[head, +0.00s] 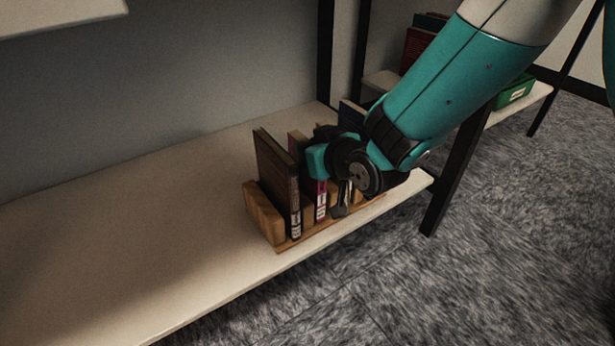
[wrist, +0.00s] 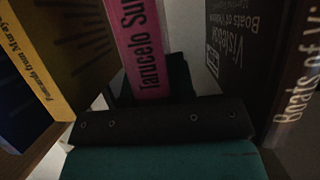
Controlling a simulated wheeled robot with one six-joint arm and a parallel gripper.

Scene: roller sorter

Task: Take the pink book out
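The pink book (head: 320,202) stands upright in a wooden rack (head: 263,216) on the white shelf, right of a dark brown book. Its pink spine with dark lettering, "Tarucelo Su...", shows at the top of the wrist view (wrist: 138,42). My gripper (head: 341,203) is at the rack, its visible dark finger close beside the right side of the pink spine in the head view. In the wrist view the dark gripper parts (wrist: 180,78) are right by the pink book's lower visible end. The finger gap is hidden, so I cannot tell whether they grip it.
The brown book (head: 276,180) stands at the rack's left end, with a gap before the pink book. In the wrist view a yellow-spined book (wrist: 35,65) and a dark "Boats of..." book (wrist: 300,85) flank the gripper. The shelf (head: 120,240) is bare to the left.

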